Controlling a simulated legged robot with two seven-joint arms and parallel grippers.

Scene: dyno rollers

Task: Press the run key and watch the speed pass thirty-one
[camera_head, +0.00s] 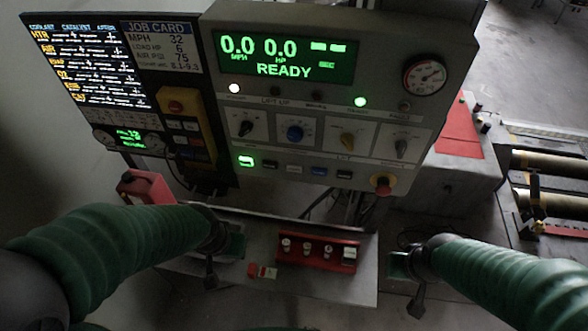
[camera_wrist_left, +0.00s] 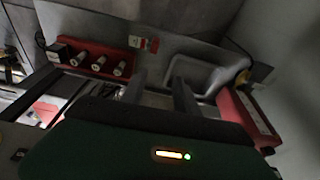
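The grey control console (camera_head: 445,75) stands in front of me. Its green display (camera_head: 285,58) reads 0.0 MPH, 0.0 HP and READY. A row of small keys runs along its lower part, with a lit green key (camera_head: 246,161) at the left end. The key labels are too small for me to tell which is run. My left gripper (camera_head: 218,262) is below the console, apart from the keys; the left wrist view shows its two fingers (camera_wrist_left: 162,92) spread with nothing between them. My right gripper (camera_head: 409,280) hangs at the lower right, its fingers unclear.
A job card (camera_head: 160,47) at the left reads MPH 32. A red emergency button (camera_head: 381,182) sits at the console's lower right. Rollers (camera_head: 555,170) are at the far right.

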